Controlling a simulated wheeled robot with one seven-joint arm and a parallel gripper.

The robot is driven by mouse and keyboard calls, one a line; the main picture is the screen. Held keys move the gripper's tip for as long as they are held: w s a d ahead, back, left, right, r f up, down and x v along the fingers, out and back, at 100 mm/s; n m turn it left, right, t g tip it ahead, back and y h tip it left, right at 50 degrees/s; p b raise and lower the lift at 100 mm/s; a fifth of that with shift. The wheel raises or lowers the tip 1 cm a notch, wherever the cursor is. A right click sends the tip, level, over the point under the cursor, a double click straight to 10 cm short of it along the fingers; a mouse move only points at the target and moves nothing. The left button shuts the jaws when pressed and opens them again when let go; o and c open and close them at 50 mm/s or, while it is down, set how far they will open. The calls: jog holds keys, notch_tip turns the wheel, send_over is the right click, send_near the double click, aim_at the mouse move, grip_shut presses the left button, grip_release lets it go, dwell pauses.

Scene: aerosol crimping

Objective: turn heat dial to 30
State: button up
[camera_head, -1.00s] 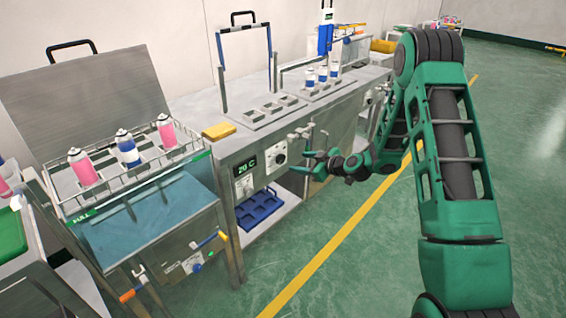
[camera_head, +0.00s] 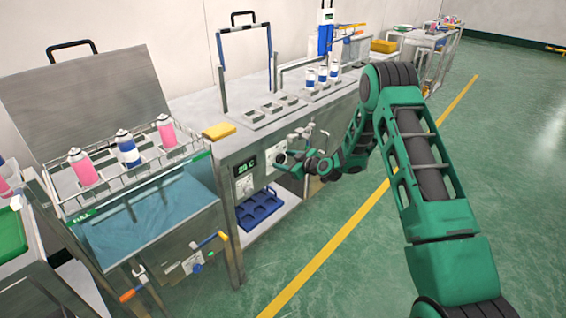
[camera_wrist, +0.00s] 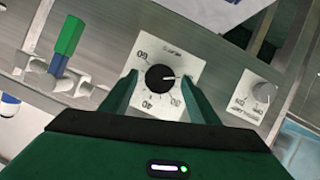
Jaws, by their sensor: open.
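The heat dial (camera_wrist: 158,79) is a round black knob on a white square plate with printed numbers, seen in the wrist view. Its white mark points to the right in that picture; the number beside it is partly hidden by a finger. My gripper (camera_wrist: 160,82) is open, with one green finger on each side of the knob. I cannot tell whether the fingers touch it. In the head view my gripper (camera_head: 281,161) is at the bench front and partly covers the dial plate (camera_head: 271,154). The green digital display (camera_head: 246,167) is left of it, its digits blurred.
A second smaller knob (camera_wrist: 264,91) is on the panel at right in the wrist view. A green and blue lever (camera_wrist: 65,45) is at left. A water bath (camera_head: 150,225) with cans stands left of the bench. The floor right of the bench is clear.

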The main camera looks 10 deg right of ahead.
jog(key=shift+w+a+f, duration=0.15)
jog(key=shift+w, duration=0.15)
jog(key=shift+c, duration=0.5)
jog(key=c, duration=0.9)
jog(key=shift+c, duration=0.2)
jog(key=m+g+y, duration=0.1)
jog(key=m, duration=0.1)
jog(key=m+y, duration=0.1)
jog(key=m, duration=0.1)
jog(key=shift+w+d+g+y, duration=0.15)
jog(key=shift+d+g+y, duration=0.15)
jog(key=shift+d+g, duration=0.1)
jog(key=m+y, duration=0.1)
jog(key=m, duration=0.1)
jog(key=m+y, duration=0.1)
jog(key=shift+w+d+f+m+g, duration=0.1)
jog(key=shift+f+m+g, duration=0.05)
jog(key=shift+m+g, duration=0.25)
jog(key=shift+d, duration=0.1)
